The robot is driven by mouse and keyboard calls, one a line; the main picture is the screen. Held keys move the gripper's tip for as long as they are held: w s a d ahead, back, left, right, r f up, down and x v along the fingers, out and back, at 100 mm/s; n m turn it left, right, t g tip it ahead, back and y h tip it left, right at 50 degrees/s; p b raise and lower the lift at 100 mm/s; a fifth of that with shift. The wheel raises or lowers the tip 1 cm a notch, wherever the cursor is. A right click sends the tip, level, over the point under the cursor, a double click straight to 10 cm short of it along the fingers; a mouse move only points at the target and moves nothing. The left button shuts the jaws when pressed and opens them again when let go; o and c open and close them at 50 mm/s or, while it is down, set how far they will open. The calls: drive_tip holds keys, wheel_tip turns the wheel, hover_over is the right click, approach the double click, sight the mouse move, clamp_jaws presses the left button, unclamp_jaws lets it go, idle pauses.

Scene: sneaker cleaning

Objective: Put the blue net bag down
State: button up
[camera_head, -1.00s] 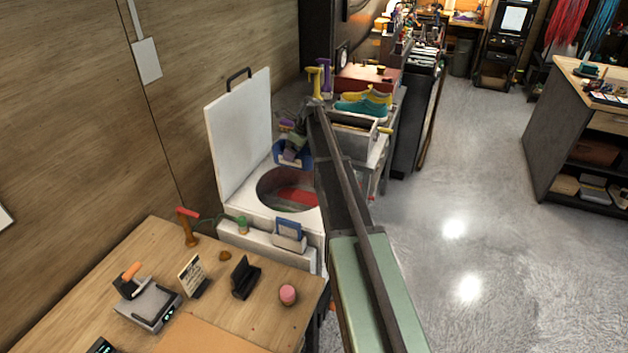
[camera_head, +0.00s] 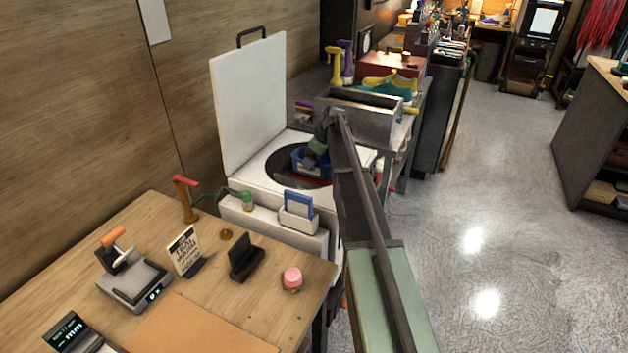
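The blue net bag (camera_head: 299,161) is at the round opening of the white top-loading washer (camera_head: 262,172), toward its right side. My gripper (camera_head: 309,160) comes down from above, with its fingers at the bag, and appears shut on it. The fingers are small and partly merge with the bag. The bag's underside and how deep it sits in the opening are hard to tell. Something red (camera_head: 318,182) shows low inside the dark opening.
The washer's white lid (camera_head: 249,103) stands raised behind the opening. A wooden table (camera_head: 225,285) in front holds a scale, a small sign, a black stand and a pink jar. A metal bin (camera_head: 368,118) and yellow-teal sneakers (camera_head: 392,84) stand behind my arm.

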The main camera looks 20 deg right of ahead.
drive_tip(key=shift+f+b, duration=2.25)
drive_tip(key=shift+b, duration=0.05)
drive_tip(key=o, duration=0.8)
drive_tip(key=shift+r, duration=0.1)
drive_tip(key=shift+r+p, duration=0.35)
drive_tip(key=shift+p, duration=0.1)
drive_tip(key=p+v, duration=1)
drive_tip(key=v, duration=0.1)
drive_tip(key=shift+s+d+r+p, duration=0.15)
drive_tip(key=shift+s+r+p, duration=0.1)
drive_tip(key=shift+p, duration=0.1)
